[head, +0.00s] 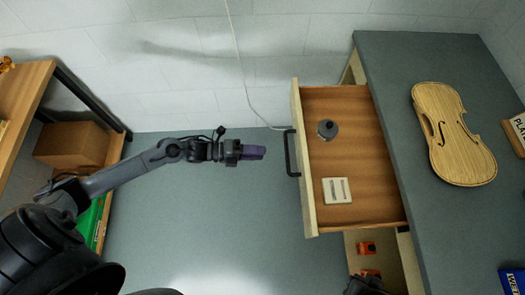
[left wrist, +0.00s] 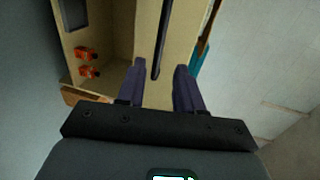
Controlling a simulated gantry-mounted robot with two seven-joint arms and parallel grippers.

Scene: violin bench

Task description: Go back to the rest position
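My left gripper (head: 256,152) reaches in from the left in the head view, its purple fingers pointing right at the open drawer (head: 302,208). A gap of floor shows between the fingertips and the dark drawer handle (head: 290,154). In the left wrist view the two fingers of my left gripper (left wrist: 160,70) stand apart with nothing held. The handle (left wrist: 161,42) shows beyond and between them. A dark part at the bottom edge of the head view may be my right gripper (head: 362,286); its fingers are not visible.
The drawer holds a dark round object (head: 327,129) and a pale slotted block (head: 337,190). Orange items (head: 367,248) sit in a lower compartment. A violin body (head: 454,134) lies on the grey bench (head: 395,75). A wooden shelf (head: 28,85) stands left. Floor between is clear.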

